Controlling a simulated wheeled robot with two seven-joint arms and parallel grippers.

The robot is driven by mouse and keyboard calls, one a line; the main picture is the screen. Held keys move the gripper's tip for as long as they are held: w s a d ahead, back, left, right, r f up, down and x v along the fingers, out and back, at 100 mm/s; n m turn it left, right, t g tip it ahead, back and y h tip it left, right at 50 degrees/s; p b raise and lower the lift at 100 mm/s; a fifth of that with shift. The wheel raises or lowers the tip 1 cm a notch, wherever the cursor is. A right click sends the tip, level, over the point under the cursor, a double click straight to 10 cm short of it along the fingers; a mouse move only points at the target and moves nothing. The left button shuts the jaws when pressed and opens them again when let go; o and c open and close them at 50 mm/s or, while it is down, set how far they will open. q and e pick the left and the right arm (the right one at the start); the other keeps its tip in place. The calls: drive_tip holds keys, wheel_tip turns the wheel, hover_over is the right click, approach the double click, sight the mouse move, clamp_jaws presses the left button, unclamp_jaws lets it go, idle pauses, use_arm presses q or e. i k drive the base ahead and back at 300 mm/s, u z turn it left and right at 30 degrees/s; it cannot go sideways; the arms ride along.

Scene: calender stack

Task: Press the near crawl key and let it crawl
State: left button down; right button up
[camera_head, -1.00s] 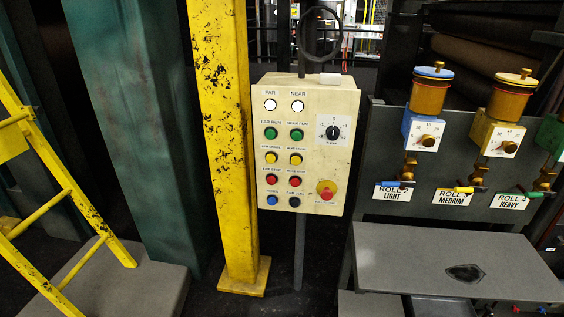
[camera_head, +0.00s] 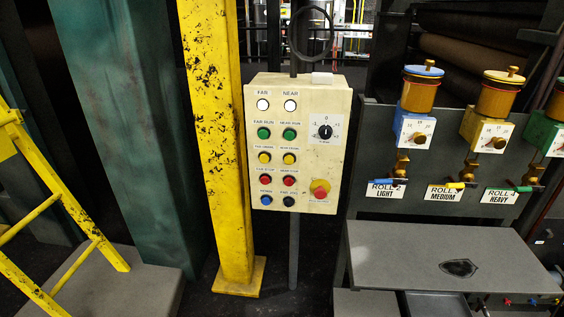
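A cream control box (camera_head: 325,167) stands on a dark post in the middle of the view. It has a left column headed FAR and a right column headed NEAR. The near crawl key (camera_head: 289,158) is the yellow button in the right column, below the green near run key (camera_head: 289,133) and above the red near stop key (camera_head: 289,181). The far crawl key (camera_head: 264,157) is the yellow button to its left. White lamps top both columns; the near lamp (camera_head: 290,105) looks pale white. Neither of my grippers is in view.
A yellow post (camera_head: 217,130) stands close to the box's left side. A yellow ladder (camera_head: 62,205) is at the far left. Right of the box are oilers on a dark panel and a grey bench top (camera_head: 400,262). The space before the box looks clear.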

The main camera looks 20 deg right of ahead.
sight(289, 160)
drive_tip(key=k, duration=0.6)
drive_tip(key=z, duration=0.85)
drive_tip(key=i, duration=0.5)
drive_tip(key=z, duration=0.05)
